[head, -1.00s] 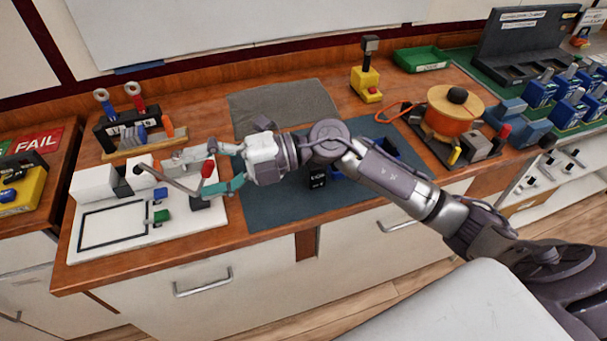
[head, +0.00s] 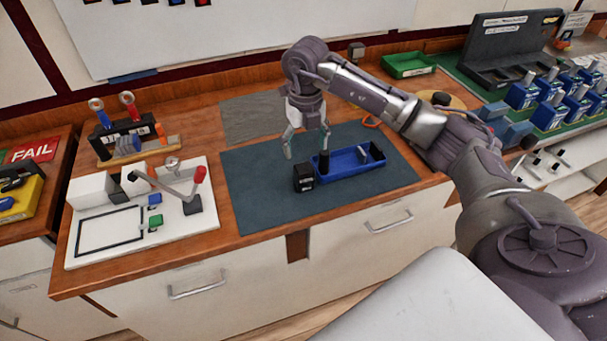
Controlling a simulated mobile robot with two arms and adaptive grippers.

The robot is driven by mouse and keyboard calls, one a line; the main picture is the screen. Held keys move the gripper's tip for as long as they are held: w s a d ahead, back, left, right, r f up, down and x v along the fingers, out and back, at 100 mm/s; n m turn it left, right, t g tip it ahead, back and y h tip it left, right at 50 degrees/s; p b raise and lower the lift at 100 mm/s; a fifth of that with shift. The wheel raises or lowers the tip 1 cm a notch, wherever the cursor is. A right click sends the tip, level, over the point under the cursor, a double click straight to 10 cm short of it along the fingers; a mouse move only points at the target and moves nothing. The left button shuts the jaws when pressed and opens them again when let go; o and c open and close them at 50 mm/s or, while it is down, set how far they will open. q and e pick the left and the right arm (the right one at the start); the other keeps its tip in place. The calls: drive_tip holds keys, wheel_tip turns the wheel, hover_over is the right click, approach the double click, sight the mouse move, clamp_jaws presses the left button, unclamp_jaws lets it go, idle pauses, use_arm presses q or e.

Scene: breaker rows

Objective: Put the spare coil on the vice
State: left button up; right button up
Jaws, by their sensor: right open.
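My right gripper (head: 306,150) points down over the blue-grey mat (head: 258,205), open and empty, beside the left end of a blue tray (head: 350,165). A black block with a white label (head: 303,178) stands on the mat at the tray's front left; it may be the spare coil, but I cannot tell for sure. My left gripper is not in view.
The white board (head: 85,255) also carries white blocks and a green button (head: 155,220). A tool rack (head: 125,140) stands behind it. A grey cloth (head: 250,118) lies flat at the back. A green tray (head: 408,65) and blue breakers (head: 522,94) are at right. My arm covers most of the orange drum.

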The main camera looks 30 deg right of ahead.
sight(304, 167)
wheel_tip(304, 167, down, 3)
drive_tip(key=shift+r, duration=0.15)
drive_tip(key=shift+a+f+p, duration=0.15)
drive_tip(key=shift+f+p, duration=0.1)
drive_tip(key=shift+p, duration=0.2)
wheel_tip(304, 167, down, 4)
drive_tip(key=shift+s+a+r+p, duration=0.1)
drive_tip(key=shift+r+p, duration=0.05)
drive_tip(key=shift+p, duration=0.7)
drive_tip(key=shift+f, duration=0.5)
drive_tip(key=c, duration=1.3)
clamp_jaws()
drive_tip(key=shift+r, duration=0.15)
